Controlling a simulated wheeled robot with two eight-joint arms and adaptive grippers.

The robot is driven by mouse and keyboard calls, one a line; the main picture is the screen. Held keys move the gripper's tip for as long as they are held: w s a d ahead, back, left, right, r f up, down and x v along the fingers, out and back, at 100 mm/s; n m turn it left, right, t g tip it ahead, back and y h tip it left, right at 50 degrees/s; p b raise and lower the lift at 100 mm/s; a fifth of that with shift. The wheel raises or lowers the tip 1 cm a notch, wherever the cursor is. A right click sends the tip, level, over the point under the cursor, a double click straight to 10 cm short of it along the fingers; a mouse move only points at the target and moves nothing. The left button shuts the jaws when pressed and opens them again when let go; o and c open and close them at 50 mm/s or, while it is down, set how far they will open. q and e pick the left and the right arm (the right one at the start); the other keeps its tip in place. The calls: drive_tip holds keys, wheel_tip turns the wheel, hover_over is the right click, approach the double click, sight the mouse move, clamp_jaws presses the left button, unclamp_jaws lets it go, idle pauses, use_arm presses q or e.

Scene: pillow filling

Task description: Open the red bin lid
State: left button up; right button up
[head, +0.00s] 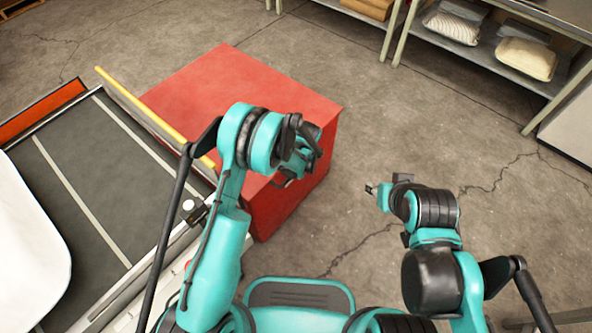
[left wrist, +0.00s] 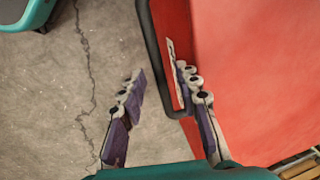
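The red bin (head: 240,75) stands in the middle of the head view with its flat red lid on top, which looks closed. My left gripper (head: 287,180) is at the bin's right front side, partly hidden by its own wrist. In the left wrist view the gripper (left wrist: 158,92) is open, with its two fingers apart. A dark bar handle (left wrist: 151,45) on the red surface (left wrist: 255,70) runs between the fingers; I cannot tell whether either finger touches it. My right gripper (head: 370,189) hangs over bare floor to the right, apart from the bin, too small to read.
A conveyor (head: 90,170) with a yellow rail (head: 140,108) stands against the bin's left side, with a white item (head: 30,240) on it. A shelf (head: 480,48) with bagged pillows is at the back right. The floor (head: 400,130) right of the bin is clear.

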use_arm(q)
clamp_jaws()
drive_tip(key=w+d+r+g+y+p, duration=0.1)
drive_tip(key=w+d+r+g+p, duration=0.1)
drive_tip(key=r, duration=0.7)
drive_tip(key=w+d+r+g+y+p, duration=0.1)
drive_tip(key=w+r+g+y+p, duration=0.1)
drive_tip(key=r+p, duration=0.3)
wheel_tip(320, 180, up, 4)
drive_tip(key=shift+w+d+r+m, duration=0.1)
drive_tip(key=shift+w+d+m, duration=0.25)
drive_tip(key=shift+w, duration=0.2)
